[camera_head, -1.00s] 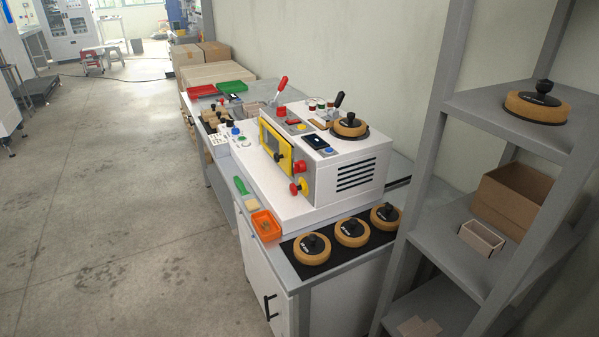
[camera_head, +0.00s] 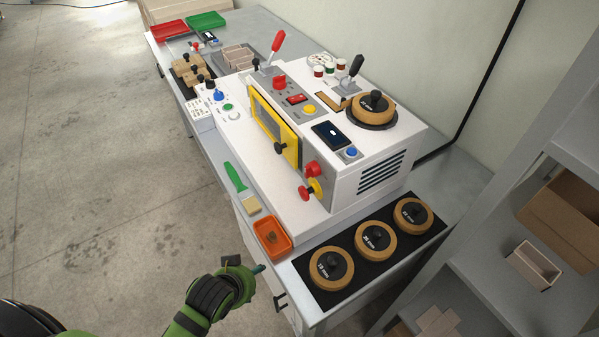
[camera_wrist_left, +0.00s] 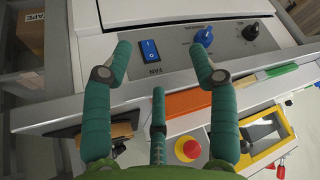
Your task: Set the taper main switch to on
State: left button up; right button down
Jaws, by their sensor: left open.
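A red rocker switch (camera_head: 297,99) sits on the grey top panel of the white taping machine (camera_head: 365,165). I cannot read its label or tell its position. My left gripper (camera_head: 258,269) is low at the front, left of the orange tray and well away from that switch; most of its fingers are hidden in the head view. In the left wrist view, its teal fingers (camera_wrist_left: 160,60) are spread open and empty. Beyond them is a blue rocker switch (camera_wrist_left: 150,51) on a grey panel; its lettering is upside down. My right gripper is not in view.
An orange tray (camera_head: 286,250) and a green-handled brush (camera_head: 236,177) lie at the bench's front edge. Several tape rolls rest on a black mat (camera_head: 430,235). A red-and-yellow stop button (camera_head: 314,187) juts from the machine. Grey shelving (camera_head: 470,270) stands at right.

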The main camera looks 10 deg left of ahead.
aim_at(305, 173)
pick_arm(q)
jog(key=w+r+t+h, duration=0.1)
jog(key=w+r+t, duration=0.1)
jog(key=w+r, duration=0.2)
jog(key=w+d+r+m+t, duration=0.1)
jog(key=w+r+t, duration=0.1)
jog(key=w+r, duration=0.1)
jog(key=w+d+r+t+h, duration=0.1)
jog(key=w+r+t, duration=0.1)
jog(key=w+r, duration=0.2)
jog(key=shift+w+d+r+m+t+h+p, duration=0.3)
jog(key=shift+w+m+p, duration=0.1)
jog(key=shift+w, duration=0.2)
jog(key=w+d+r+m+h, duration=0.2)
jog(key=h, duration=0.1)
jog(key=w+d+r+m+h+p, duration=0.1)
jog(key=w+d+m+h, duration=0.1)
jog(key=w+m+h, duration=0.1)
jog(key=w+d+r+m+g+h+p, duration=0.1)
jog(key=w+d+r+m+h, duration=0.1)
jog(key=w+m+h, duration=0.1)
jog(key=shift+r+h, duration=0.35)
jog(key=shift+h, duration=0.55)
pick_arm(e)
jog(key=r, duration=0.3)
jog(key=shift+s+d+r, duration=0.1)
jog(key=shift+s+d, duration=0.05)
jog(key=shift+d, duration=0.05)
pick_arm(q)
jog(key=shift+a, duration=0.1)
